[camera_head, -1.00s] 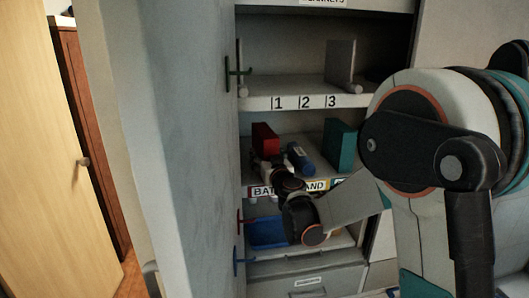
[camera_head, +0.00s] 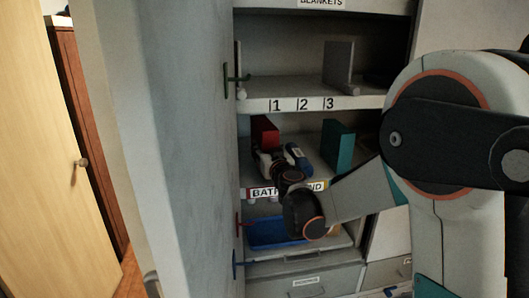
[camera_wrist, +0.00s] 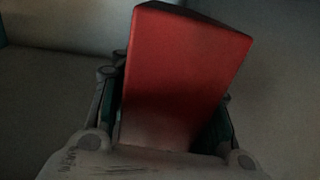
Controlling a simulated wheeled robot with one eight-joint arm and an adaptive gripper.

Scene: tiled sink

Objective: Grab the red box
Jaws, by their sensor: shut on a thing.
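The red box (camera_head: 265,133) stands upright on the middle shelf, at the left side near the cabinet's inner wall. In the wrist view the red box (camera_wrist: 178,78) fills the space between the fingers and leans a little to the right. My gripper (camera_head: 266,158) reaches in over the shelf's front edge and is shut on the lower part of the box. Its fingers (camera_wrist: 172,112) show on both sides of the box in the wrist view. The bottom of the box is hidden by my gripper.
A teal box (camera_head: 337,146) stands farther right on the same shelf. The shelf (camera_head: 310,104) marked 1, 2, 3 is above. A blue tray (camera_head: 270,232) is below. A large grey panel (camera_head: 180,150) stands close on the left.

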